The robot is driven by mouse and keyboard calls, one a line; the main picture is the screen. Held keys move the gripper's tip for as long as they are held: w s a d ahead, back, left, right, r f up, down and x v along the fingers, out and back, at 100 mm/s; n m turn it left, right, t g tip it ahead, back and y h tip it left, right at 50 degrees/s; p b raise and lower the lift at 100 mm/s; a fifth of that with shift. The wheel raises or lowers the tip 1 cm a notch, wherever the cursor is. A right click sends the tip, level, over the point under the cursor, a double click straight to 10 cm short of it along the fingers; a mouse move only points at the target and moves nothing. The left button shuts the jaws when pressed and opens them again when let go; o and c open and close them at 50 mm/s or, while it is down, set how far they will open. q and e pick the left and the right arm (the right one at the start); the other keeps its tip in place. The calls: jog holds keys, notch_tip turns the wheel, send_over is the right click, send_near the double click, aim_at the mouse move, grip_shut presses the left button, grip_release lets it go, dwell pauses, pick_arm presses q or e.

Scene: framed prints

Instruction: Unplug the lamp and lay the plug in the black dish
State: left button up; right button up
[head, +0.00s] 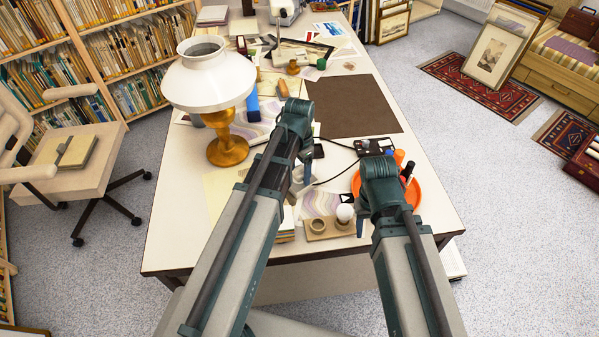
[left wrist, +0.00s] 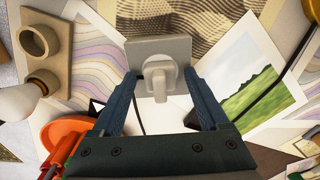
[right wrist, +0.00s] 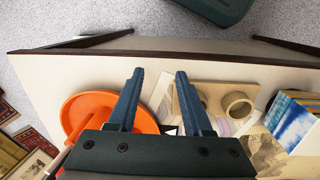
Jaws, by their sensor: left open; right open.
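The lamp (head: 210,80), with a white shade and amber base, stands on the left of the desk. In the left wrist view a pale grey plug (left wrist: 158,78) sits against a grey block (left wrist: 170,48), apparently its socket. My left gripper (left wrist: 160,84) is open, with one finger on each side of the plug; I cannot tell whether they touch it. My right gripper (right wrist: 160,74) is open and empty above the desk's near part, beside the orange dish (right wrist: 88,108). A small black item (head: 375,147) lies beyond the right gripper; I cannot tell whether it is the black dish.
A beige holder (head: 318,230) with a white bulb (head: 345,212) stands near the front edge. A black cord (head: 335,177) crosses the papers. The orange dish holds several small items. A bare brown mat (head: 355,105) lies farther back on the desk.

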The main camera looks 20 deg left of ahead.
aim_at(299, 167)
pick_arm(q)
grip_shut()
dwell(0.4)
jog(key=shift+r, duration=0.2)
pick_arm(e)
jog(key=shift+r, duration=0.15)
pick_arm(q)
jog(key=shift+r+p, duration=2.85)
jog(key=shift+p, duration=0.2)
pick_arm(e)
jog(key=shift+r, duration=2.85)
